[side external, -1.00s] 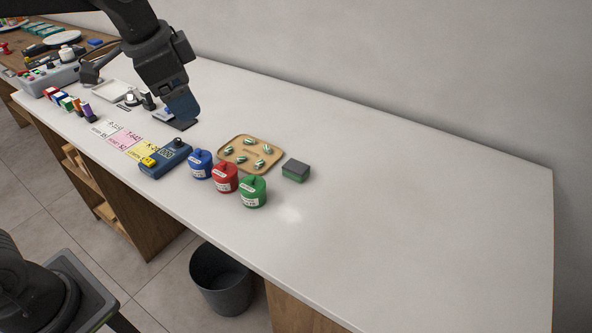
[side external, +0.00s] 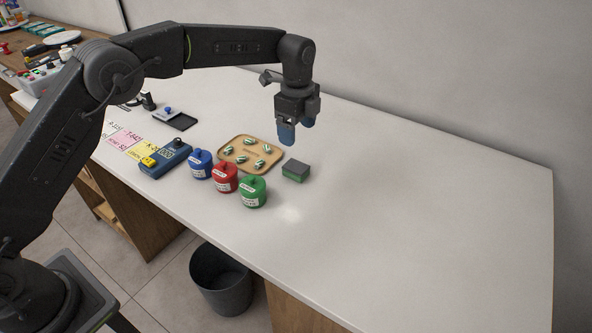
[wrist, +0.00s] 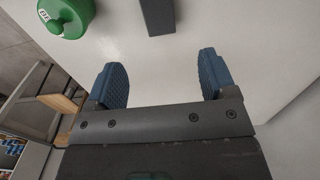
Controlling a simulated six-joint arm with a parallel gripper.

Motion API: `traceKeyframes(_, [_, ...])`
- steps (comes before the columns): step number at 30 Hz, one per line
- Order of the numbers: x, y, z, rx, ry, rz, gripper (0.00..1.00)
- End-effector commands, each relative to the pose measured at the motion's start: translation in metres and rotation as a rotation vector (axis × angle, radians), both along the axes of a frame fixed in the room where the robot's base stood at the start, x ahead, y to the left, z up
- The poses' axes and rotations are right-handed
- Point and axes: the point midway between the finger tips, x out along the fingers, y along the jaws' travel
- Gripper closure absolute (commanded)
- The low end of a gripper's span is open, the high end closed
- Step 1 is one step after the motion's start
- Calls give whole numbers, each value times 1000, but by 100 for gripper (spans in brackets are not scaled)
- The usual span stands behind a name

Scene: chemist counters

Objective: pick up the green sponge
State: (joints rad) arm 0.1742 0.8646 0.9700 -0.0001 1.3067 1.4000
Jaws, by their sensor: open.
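The green sponge (side external: 295,175) lies on the white counter, to the right of the wooden tray and the green pot. It is a small block with a dark grey top and a green lower part. In the wrist view its dark grey top (wrist: 157,16) shows at the upper edge, partly cut off, beyond the fingertips. My gripper (side external: 289,136) points down above the counter behind the sponge, apart from it. In the wrist view its two blue fingers (wrist: 162,72) are spread with nothing between them.
A green pot (side external: 252,192), a red pot (side external: 225,178) and a blue pot (side external: 200,165) stand left of the sponge. A wooden tray (side external: 233,142) holds several striped pieces. A blue device (side external: 165,160) is further left. The counter's right side is clear.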

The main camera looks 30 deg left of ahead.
Motion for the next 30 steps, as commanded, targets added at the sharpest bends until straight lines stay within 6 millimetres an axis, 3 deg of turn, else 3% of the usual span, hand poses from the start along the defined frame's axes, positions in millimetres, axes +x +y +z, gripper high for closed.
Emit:
traceKeyframes(3, [-1,0,-26,1,6,1,22])
traceKeyframes(9, [-1,1,-59,1,3,3,22])
traceKeyframes(17, [-1,1,-78,1,3,3,22])
traceKeyframes(24, [-1,3,-112,0,2,3,22])
traceKeyframes(30, [-1,3,-122,-1,0,3,22])
